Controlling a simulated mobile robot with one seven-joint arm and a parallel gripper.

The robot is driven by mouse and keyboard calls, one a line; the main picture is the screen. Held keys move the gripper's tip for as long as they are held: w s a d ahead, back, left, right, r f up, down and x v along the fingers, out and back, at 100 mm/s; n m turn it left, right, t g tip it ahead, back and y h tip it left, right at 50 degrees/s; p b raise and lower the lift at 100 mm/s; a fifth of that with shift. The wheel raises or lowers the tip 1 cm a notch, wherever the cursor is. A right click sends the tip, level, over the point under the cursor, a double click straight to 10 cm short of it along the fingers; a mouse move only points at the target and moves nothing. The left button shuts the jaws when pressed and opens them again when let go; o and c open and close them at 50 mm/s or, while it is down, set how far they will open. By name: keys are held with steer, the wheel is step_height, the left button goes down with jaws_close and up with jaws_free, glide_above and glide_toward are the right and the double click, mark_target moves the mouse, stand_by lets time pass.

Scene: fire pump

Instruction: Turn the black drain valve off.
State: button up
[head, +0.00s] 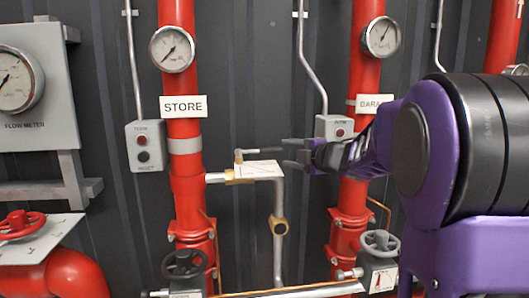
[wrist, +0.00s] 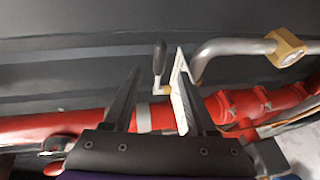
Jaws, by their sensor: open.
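A small lever valve with a dark handle (head: 247,152) sits on the thin pipe between the two red risers, by a white label plate (head: 258,170). In the wrist view the black handle (wrist: 160,57) stands up from a brass-coloured fitting, with the plate (wrist: 178,90) seen edge-on beside it. My gripper (head: 284,153) is open and empty, just right of the lever in the head view. In the wrist view the lever appears between the fingers (wrist: 160,75), beyond their tips, and the right finger overlaps the plate. I see no contact with the handle.
The STORE riser (head: 186,215) stands left of the lever, another red riser (head: 348,220) behind my gripper. Black (head: 184,264) and grey (head: 380,243) handwheels sit lower down. A switch box (head: 145,146) hangs at left. A bent grey pipe (wrist: 235,47) lies near the fingers.

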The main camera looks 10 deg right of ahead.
mark_target(267, 150)
steer(key=x, duration=1.2)
steer(key=shift+s, duration=0.1)
jaws_close()
steer(key=shift+f, duration=0.1)
stand_by(0.9)
